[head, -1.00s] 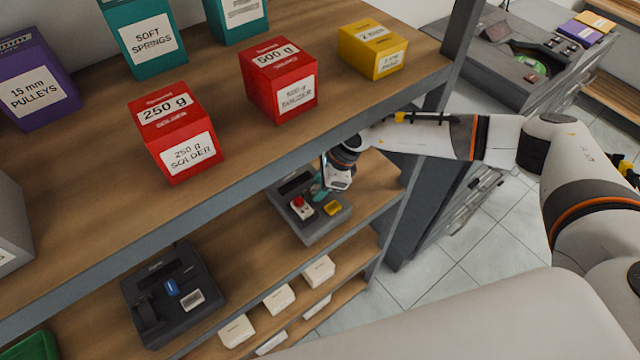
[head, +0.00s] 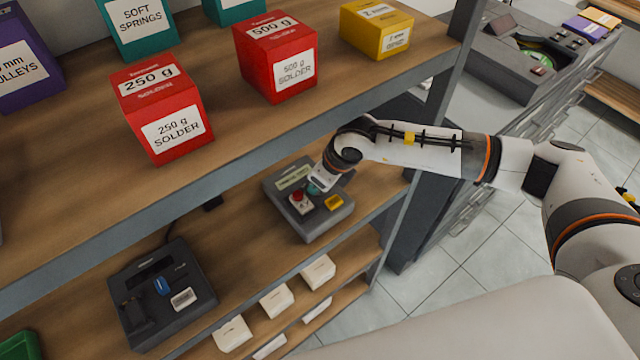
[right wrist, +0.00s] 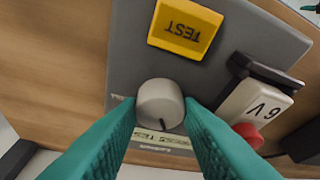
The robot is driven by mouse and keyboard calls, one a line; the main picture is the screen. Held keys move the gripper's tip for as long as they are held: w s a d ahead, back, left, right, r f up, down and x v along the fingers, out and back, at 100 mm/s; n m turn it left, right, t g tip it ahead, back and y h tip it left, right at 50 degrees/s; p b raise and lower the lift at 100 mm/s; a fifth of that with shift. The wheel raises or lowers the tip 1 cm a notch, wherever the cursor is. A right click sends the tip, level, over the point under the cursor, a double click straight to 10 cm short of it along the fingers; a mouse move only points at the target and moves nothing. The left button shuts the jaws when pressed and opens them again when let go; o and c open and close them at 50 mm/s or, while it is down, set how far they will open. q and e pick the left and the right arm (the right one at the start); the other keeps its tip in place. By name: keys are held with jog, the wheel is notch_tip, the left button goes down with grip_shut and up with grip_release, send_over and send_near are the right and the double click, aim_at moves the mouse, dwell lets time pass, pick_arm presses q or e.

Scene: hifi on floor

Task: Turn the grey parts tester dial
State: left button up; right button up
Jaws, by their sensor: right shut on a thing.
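In the head view my right gripper (head: 314,187) reaches down onto the tester and hides the dial. My left gripper is not in view.
The upper shelf edge (head: 240,150) runs close by my right arm. A dark device (head: 160,295) stands on the same shelf to the left. White bins (head: 277,300) line the shelf below. Red solder boxes (head: 160,112) stand above. Bare shelf separates the two devices.

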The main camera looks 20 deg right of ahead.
jog(key=shift+m+b, duration=0.5)
jog(key=shift+m, duration=0.1)
jog(key=o, duration=1)
jog(key=shift+s, duration=0.1)
